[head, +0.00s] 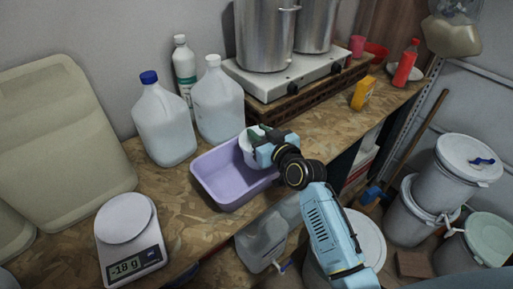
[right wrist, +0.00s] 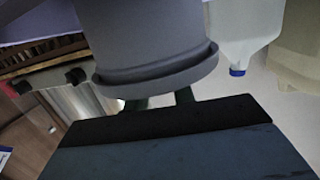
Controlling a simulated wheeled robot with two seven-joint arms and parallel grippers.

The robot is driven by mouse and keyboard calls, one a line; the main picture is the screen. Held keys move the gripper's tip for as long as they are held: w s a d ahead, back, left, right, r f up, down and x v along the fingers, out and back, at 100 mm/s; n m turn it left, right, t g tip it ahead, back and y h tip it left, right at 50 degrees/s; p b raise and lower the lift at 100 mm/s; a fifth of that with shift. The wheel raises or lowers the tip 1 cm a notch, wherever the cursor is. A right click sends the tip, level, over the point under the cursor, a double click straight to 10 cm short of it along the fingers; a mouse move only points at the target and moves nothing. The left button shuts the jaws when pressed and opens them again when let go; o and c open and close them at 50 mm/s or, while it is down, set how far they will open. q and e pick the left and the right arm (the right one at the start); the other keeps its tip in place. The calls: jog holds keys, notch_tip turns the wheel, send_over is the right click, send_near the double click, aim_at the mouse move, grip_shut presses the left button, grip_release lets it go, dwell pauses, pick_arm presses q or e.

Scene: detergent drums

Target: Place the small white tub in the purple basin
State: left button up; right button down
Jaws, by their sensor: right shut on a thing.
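The small white tub (head: 246,152) is in my right gripper (head: 262,141), over the right end of the purple basin (head: 216,184) in the head view. The gripper is shut on the tub near its rim, and the gripper and wrist hide part of it. I cannot tell whether the tub touches the basin. In the right wrist view the tub (right wrist: 150,40) looks grey in shade, with its thick rim toward the fingers (right wrist: 160,100). The basin's visible floor is empty. My left gripper is out of view.
Two jugs (head: 164,125) (head: 217,103) and a bottle (head: 184,66) stand behind the basin. A scale (head: 130,243) reading -18 g is at front left. A hot plate (head: 290,80) with steel pots stands behind right. Lidded buckets (head: 466,160) are on the floor at right.

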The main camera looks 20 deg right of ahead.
jog(key=f, duration=0.3)
jog(key=shift+w+f, duration=0.25)
jog(key=shift+f, duration=0.1)
jog(key=shift+f+b, duration=0.3)
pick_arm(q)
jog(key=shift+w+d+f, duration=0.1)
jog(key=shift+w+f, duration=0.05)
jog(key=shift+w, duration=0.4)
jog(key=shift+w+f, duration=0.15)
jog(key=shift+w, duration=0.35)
pick_arm(e)
jog(key=shift+f, duration=0.15)
jog(key=c, duration=1.6)
grip_release()
jog(key=shift+f, duration=0.1)
jog(key=o, duration=0.4)
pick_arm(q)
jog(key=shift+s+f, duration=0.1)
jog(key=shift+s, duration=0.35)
pick_arm(e)
jog(key=shift+o, duration=0.2)
jog(key=shift+r, duration=0.2)
jog(key=v, duration=1.2)
